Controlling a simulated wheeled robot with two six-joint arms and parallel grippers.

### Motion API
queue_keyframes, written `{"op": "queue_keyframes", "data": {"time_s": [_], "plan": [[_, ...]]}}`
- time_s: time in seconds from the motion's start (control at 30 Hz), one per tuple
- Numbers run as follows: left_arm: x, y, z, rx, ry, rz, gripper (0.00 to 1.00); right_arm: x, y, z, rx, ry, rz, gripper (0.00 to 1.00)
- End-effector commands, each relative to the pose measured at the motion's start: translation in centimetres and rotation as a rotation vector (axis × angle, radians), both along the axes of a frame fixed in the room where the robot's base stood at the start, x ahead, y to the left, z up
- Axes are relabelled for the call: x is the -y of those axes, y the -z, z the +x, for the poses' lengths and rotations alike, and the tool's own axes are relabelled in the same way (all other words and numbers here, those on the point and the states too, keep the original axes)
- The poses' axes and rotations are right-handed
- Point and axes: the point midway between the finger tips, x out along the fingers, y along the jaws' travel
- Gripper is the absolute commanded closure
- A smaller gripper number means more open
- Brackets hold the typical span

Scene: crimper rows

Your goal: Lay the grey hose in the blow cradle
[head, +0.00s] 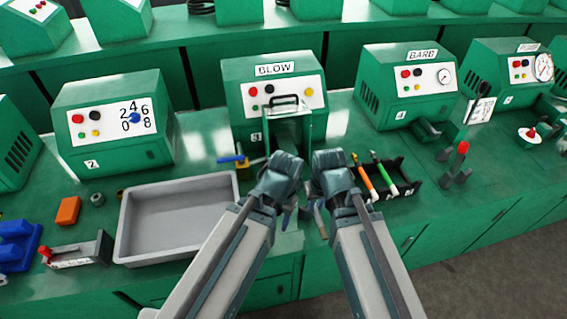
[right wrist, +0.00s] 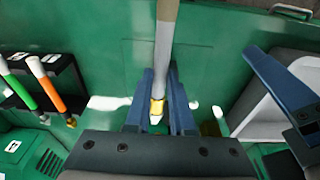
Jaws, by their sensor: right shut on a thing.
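The green BLOW machine (head: 275,95) stands at the back centre, with a clear guard (head: 291,130) and dark handle at its front. The cradle itself cannot be made out; my grippers cover part of the area before it. My right gripper (head: 318,215) is in front of the machine, over the bench. In the right wrist view its two blue fingers are shut on the grey hose (right wrist: 166,45), near an end with a gold band. The hose is mostly hidden in the head view. My left gripper (head: 284,214) is beside it; its fingers look apart and empty.
A grey tray (head: 178,215) lies left of my arms. A blue-handled brass part (head: 240,162) stands left of the guard. A dark rack with orange and green tools (head: 388,180) is close on the right. The BARB machine (head: 407,85) stands further right.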

Motion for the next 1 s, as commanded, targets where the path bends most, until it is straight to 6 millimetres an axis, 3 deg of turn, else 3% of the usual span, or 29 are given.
{"op": "queue_keyframes", "data": {"time_s": [0.17, 0.4, 0.5, 1.0], "plan": [[0.0, -1.4, 0.0, 0.0, 0.0, 0.0, 0.5, -0.8, -1.4, 2.2, 0.0, -0.001, 0.0, 1.0], [0.0, -5.3, 0.0, 0.0, 0.001, 0.0, 0.5, -3.8, -5.3, 8.8, 0.0, -0.007, 0.0, 1.0], [0.0, -6.2, 0.0, 0.0, 0.001, 0.0, 0.5, -4.7, -6.2, 10.7, 0.0, -0.009, 0.0, 1.0], [0.0, -4.3, 0.0, 0.0, 0.0, 0.0, 0.5, -4.8, -4.3, 10.8, 0.0, -0.008, 0.0, 1.0]]}}
